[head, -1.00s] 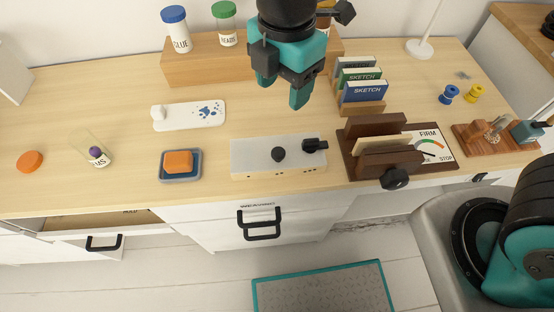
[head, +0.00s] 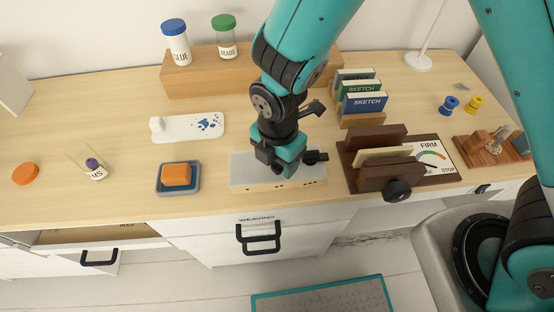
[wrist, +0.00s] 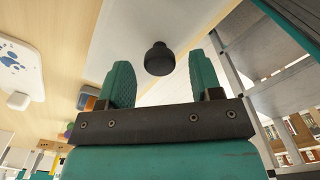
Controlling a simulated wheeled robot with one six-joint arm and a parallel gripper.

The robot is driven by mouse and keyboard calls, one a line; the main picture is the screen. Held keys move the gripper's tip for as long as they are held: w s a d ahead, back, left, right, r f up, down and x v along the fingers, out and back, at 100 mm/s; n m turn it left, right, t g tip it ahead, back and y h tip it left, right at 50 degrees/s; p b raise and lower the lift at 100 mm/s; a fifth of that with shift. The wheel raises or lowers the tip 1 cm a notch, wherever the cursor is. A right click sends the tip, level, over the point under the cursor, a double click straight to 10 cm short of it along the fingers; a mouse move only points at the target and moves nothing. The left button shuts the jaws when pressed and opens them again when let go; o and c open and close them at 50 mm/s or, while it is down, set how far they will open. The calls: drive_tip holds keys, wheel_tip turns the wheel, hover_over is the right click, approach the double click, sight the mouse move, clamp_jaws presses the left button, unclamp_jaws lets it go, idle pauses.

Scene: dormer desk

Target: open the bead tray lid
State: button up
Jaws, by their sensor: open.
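A second black part (head: 316,157) shows at the lid's right end. My gripper (head: 285,170) points down over the middle of the tray. In the wrist view its teal fingers (wrist: 160,78) are apart, with the knob showing in the gap near the tips. I cannot tell whether they touch it.
Left of the tray is an orange block in a blue dish (head: 178,178). Right is a dark wooden press (head: 375,160) with a dial and black knob. Behind stand a white paw-print board (head: 190,127), a wooden riser (head: 200,78) with jars, and sketch cards (head: 362,103).

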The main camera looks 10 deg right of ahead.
drive_tip(key=shift+f, duration=0.5)
clamp_jaws()
drive_tip(key=shift+w+r, duration=0.1)
drive_tip(key=shift+r, duration=0.05)
